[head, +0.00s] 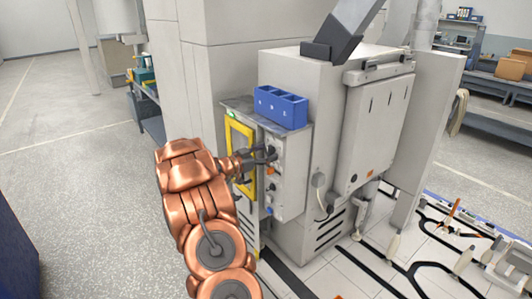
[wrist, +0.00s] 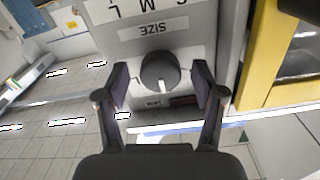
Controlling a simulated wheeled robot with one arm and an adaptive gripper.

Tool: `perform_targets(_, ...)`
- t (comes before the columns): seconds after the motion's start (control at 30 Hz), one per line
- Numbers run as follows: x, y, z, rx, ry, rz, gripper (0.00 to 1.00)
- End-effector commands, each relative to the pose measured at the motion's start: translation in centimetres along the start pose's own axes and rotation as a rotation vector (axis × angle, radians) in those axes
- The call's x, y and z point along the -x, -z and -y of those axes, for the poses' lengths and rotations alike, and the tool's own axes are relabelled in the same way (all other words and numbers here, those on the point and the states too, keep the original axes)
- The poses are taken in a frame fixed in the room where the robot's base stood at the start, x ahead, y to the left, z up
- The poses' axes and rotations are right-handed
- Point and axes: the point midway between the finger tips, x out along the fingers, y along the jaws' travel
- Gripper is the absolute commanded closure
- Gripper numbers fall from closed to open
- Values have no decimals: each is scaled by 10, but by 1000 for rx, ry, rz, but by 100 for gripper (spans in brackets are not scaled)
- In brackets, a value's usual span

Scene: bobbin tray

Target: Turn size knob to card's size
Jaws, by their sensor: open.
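The size knob (wrist: 160,70) is a round dark grey dial with a white pointer line that points down in the wrist view. An upside-down SIZE label (wrist: 153,30) is beside it, with a strip of upside-down letters (wrist: 140,8) beyond, partly cut off. My gripper (wrist: 160,86) is open, one finger on each side of the knob, with gaps visible. In the head view my gripper (head: 266,155) is at the upper part of the control panel (head: 293,185) and hides part of it. I cannot make out a size card in either view.
A blue divided bin (head: 281,107) with small pale marks sits on top of the panel cabinet. A yellow-framed door (head: 240,160) is beside the panel; its yellow frame also shows at right in the wrist view (wrist: 262,55). Other controls sit lower on the panel.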

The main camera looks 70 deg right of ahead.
Motion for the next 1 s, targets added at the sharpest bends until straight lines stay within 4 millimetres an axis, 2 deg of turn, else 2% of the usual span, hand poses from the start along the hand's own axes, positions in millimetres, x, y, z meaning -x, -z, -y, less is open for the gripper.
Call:
perform_targets(0.13, 0, 0, 0, 0, 0, 0, 33)
perform_targets(0.7, 0, -1, 0, 1, -1, 1, 92)
perform_targets(1.0, 1, -4, -1, -24, -2, 3, 92)
